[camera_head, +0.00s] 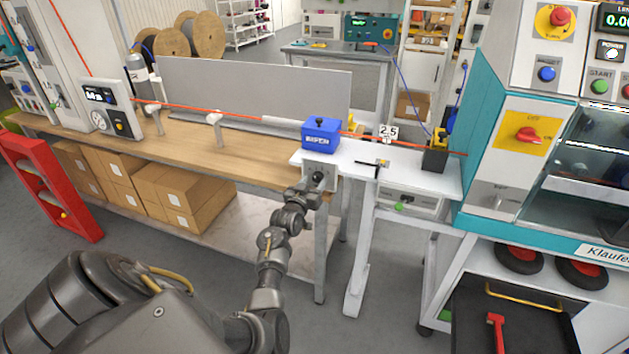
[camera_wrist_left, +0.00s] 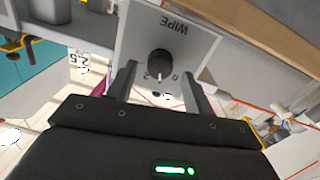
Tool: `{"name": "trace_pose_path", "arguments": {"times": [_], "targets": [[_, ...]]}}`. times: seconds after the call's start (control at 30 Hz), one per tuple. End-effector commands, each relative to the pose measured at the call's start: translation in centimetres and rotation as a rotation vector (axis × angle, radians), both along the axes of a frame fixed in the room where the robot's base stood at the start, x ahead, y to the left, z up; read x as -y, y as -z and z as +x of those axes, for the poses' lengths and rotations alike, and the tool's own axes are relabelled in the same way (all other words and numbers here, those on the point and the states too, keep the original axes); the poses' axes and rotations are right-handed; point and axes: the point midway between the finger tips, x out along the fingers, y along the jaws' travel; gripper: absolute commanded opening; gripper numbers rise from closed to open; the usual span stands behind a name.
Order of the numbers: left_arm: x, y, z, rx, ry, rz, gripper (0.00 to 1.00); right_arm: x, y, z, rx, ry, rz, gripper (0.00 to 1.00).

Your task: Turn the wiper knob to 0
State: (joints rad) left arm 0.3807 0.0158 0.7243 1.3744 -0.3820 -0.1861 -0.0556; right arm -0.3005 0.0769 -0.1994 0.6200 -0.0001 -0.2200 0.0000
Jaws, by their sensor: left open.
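The wiper knob (camera_wrist_left: 159,63) is a round black knob on a light grey plate (camera_wrist_left: 205,45) marked WIPE, seen upside down in the left wrist view. Its white pointer mark points down in the picture, between the 2 on the left and the 0 on the right. My left gripper (camera_wrist_left: 159,76) is open, with one finger on each side of the knob and gaps between. In the head view, my left gripper (camera_head: 312,187) is in front of the plate (camera_head: 331,168), below the blue WIPER box (camera_head: 321,135). My right gripper is not in view.
An orange cable (camera_head: 262,121) runs over the wooden bench (camera_head: 215,155) and through the blue box. A white table (camera_head: 430,182) stands to the right, beside a teal machine (camera_head: 480,110). Cardboard boxes (camera_head: 180,197) and a red rack (camera_head: 50,190) are at left. The floor before the bench is clear.

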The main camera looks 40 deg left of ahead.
Motion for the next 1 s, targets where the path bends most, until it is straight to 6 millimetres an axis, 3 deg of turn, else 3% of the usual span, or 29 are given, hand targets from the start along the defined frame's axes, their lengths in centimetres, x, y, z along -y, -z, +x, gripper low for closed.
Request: {"name": "trace_pose_path", "arguments": {"times": [0.2, 0.5, 0.83, 1.0], "targets": [[-0.45, -0.06, 1.39, 0.001, 0.000, 0.001, 0.51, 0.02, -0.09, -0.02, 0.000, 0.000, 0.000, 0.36], [-0.48, 0.00, 1.49, 0.000, 0.000, 0.001, 0.50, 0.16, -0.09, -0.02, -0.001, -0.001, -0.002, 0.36], [-0.46, 0.01, 1.47, 0.000, 0.000, 0.001, 0.07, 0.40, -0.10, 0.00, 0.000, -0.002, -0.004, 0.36], [-0.47, 0.00, 1.46, 0.002, 0.000, -0.007, 0.07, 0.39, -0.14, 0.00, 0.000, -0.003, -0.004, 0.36]]}}
